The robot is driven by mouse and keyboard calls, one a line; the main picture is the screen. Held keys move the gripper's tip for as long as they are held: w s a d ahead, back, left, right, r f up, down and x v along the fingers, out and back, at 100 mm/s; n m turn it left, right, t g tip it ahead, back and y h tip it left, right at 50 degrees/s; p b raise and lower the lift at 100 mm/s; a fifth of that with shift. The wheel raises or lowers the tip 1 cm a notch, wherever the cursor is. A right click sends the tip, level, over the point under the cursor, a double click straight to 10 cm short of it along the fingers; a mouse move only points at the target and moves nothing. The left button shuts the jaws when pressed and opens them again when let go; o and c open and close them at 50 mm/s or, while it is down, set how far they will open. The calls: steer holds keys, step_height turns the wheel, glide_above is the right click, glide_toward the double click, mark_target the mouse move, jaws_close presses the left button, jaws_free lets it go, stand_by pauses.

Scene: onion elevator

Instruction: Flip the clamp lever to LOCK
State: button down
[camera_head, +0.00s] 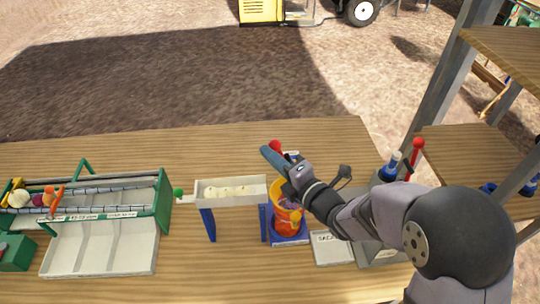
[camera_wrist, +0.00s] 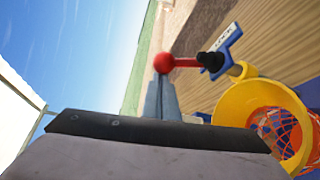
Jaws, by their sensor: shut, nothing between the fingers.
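The clamp lever is a red ball knob on a red rod. In the head view its knob (camera_head: 277,146) shows just behind my gripper (camera_head: 270,156). In the wrist view the knob (camera_wrist: 164,63) sits at the tips of my gripper (camera_wrist: 162,88), touching or nearly so. The rod runs right to a black pivot (camera_wrist: 210,61). A LOCK label (camera_wrist: 226,36) on a blue bracket stands beside the pivot, on the side away from the knob. My gripper is shut with nothing held. The lever base is partly hidden by my gripper in the head view.
A yellow ring (camera_wrist: 232,103) with an orange net bag (camera_head: 287,218) hangs below my gripper. A pale chute (camera_head: 231,190) on blue legs stands left of it. A sorting rack (camera_head: 105,248) is at far left. Another red-knobbed lever (camera_head: 417,145) stands right.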

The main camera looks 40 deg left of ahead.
steer(key=shift+w+d+m+y+b, duration=0.2)
steer(key=shift+m+y+b, duration=0.15)
steer(key=shift+b, duration=0.45)
steer(key=w+d+m+y+b, duration=0.1)
steer(key=m+b, duration=0.1)
steer(key=b, duration=0.2)
steer(key=w+d+m+t+b, duration=0.1)
steer(key=m+b, duration=0.1)
steer(key=b, duration=0.1)
steer(key=w+d+m+y+b, duration=0.1)
steer(key=m+b, duration=0.1)
steer(key=b, duration=0.2)
steer(key=shift+r+t+y+b, duration=0.3)
steer(key=shift+t+y+b, duration=0.05)
steer(key=shift+t, duration=0.05)
steer(key=shift+w+d+r+b, duration=0.15)
steer(key=shift+w+d+b, duration=0.1)
steer(key=shift+b, duration=0.25)
steer(key=shift+w+d+b, duration=0.5)
steer(key=shift+b, duration=0.6)
steer(key=shift+r, duration=0.1)
